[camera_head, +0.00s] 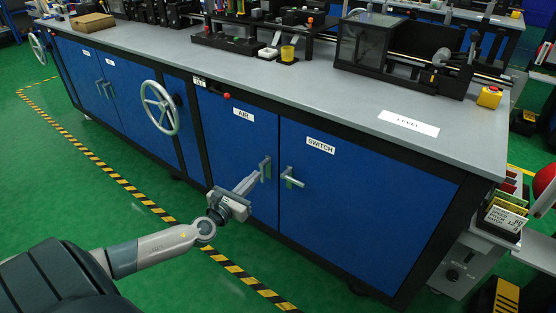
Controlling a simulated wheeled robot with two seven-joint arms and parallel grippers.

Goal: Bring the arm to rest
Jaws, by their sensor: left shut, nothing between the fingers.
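My left arm reaches in from the lower left. My left gripper (250,180) is shut, with its fingertips close to the handle (265,169) of the blue door marked AIR (237,140). I cannot tell whether the fingertips touch the handle. Nothing shows between the fingers. The AIR door looks closed. My right gripper is not in view.
The SWITCH door (350,190) and its lever handle (291,178) are just right. A handwheel (160,107) juts out on the left. The grey worktop (300,85) carries machinery. A yellow-black floor stripe (140,196) crosses open green floor.

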